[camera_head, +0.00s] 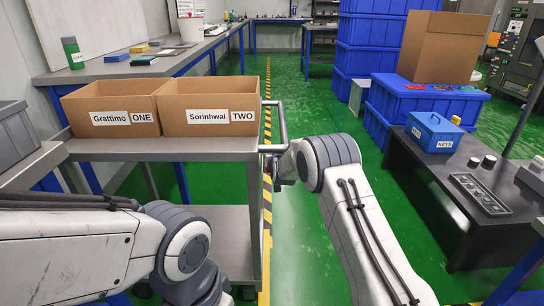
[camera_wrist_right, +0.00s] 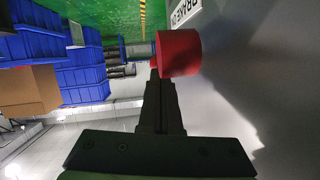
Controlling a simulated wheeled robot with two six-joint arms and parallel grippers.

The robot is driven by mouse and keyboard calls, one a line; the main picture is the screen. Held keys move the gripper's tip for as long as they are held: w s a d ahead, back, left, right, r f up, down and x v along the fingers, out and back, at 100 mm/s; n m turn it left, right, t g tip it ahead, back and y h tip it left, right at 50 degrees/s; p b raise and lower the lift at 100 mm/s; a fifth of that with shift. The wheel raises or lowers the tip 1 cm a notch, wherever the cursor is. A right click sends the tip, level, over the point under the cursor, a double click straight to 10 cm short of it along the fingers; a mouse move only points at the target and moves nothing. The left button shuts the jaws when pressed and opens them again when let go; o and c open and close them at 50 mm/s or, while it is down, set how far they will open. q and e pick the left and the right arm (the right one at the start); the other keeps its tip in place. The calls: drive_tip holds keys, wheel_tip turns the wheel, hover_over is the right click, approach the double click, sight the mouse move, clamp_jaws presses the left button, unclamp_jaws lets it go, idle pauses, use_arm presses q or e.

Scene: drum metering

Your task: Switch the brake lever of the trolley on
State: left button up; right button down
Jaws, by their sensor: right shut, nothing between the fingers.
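The trolley (camera_head: 165,150) is a grey metal cart on the left of the head view, with a push handle (camera_head: 281,130) at its right end. In the right wrist view the red cylindrical end of the brake lever (camera_wrist_right: 180,53) stands out beside a grey panel (camera_wrist_right: 255,65). A partly cropped white label (camera_wrist_right: 187,12) is on that panel. My right gripper (camera_wrist_right: 155,74) is shut and empty, its fingertips close beside the red end; I cannot tell whether they touch. In the head view my right arm hides the lever. My left gripper is out of view.
Two cardboard boxes, ONE (camera_head: 112,108) and TWO (camera_head: 209,107), stand on the trolley top. A dark bench (camera_head: 450,185) with a blue KEYS box (camera_head: 433,133) stands right. Blue crates (camera_head: 372,45) are stacked behind. Green floor (camera_head: 320,110) is clear between them.

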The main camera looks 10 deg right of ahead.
drive_tip(key=shift+s, duration=0.15)
drive_tip(key=p+v, duration=0.2)
drive_tip(key=v, duration=0.8)
drive_tip(key=shift+p, duration=0.3)
drive_tip(key=shift+s, duration=0.1)
